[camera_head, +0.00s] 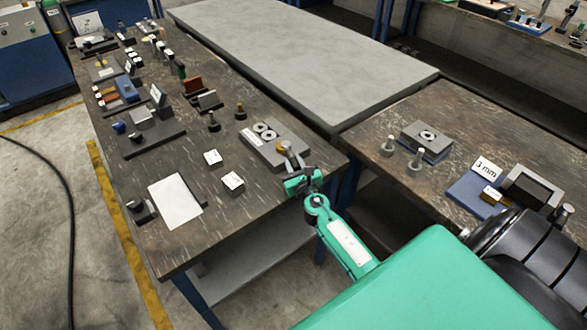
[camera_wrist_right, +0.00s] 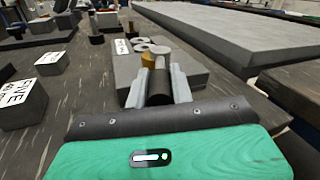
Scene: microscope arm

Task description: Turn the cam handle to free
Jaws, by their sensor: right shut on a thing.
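The cam handle (camera_wrist_right: 160,83) is a dark, short cylinder with a grey and brass-coloured part beyond it, on a grey block (camera_head: 262,150) at the right edge of the left bench in the head view. The block carries round metal rings and a white label. My right gripper (camera_head: 296,170) reaches in from the lower right and is shut on the cam handle. In the right wrist view its two grey fingers (camera_wrist_right: 160,85) stand on either side of the handle. The fingers hide part of the handle. My left gripper is not in view.
White-labelled cubes (camera_head: 232,182) and a white sheet (camera_head: 175,200) lie left of the block. Dark pegs (camera_head: 213,122) stand behind it. A gap separates this bench from the right bench, which holds a similar block (camera_head: 426,138) and a "3 mm" sign (camera_head: 486,167).

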